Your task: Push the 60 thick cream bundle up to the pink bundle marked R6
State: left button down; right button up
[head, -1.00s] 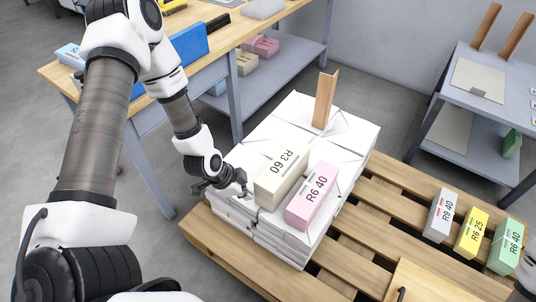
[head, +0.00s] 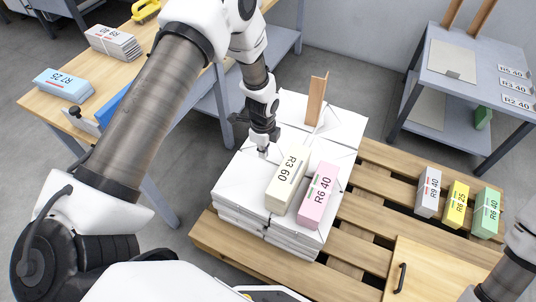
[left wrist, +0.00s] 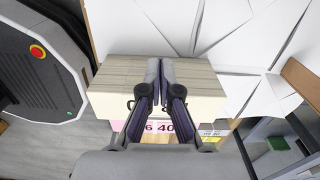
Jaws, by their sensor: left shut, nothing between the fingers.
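The cream bundle marked R3 60 (head: 287,181) lies on the white stack (head: 240,187). The pink bundle marked R6 40 (head: 319,195) lies close along its right side; I cannot tell whether they touch. My left gripper (head: 263,152) is shut and empty, with its tips just left of the cream bundle's far part. In the left wrist view the shut fingers (left wrist: 160,66) point at the middle of the cream bundle's long side (left wrist: 115,80); contact is unclear. Part of the pink bundle (left wrist: 133,126) shows beyond it. My right gripper is out of view.
A brown upright post (head: 316,98) stands at the stack's far side. The stack sits on a wooden pallet (head: 345,246) with grey, yellow and green bundles (head: 487,213) at right. A wooden table (head: 60,62) stands at left, a grey shelf (head: 450,75) at right.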

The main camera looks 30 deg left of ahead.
aim_at(286, 175)
pick_arm(q)
notch_tip(286, 175, down, 8)
jog(key=shift+r+b, duration=0.1)
jog(key=shift+b, duration=0.75)
jog(key=d, duration=0.3)
jog(key=shift+w+d+f, duration=0.15)
jog(key=shift+d+f, duration=0.05)
jog(key=shift+d, duration=0.3)
jog(key=d, duration=0.3)
jog(key=shift+w+d+r, duration=0.1)
jog(key=shift+w+d, duration=0.05)
jog(key=shift+d, duration=0.35)
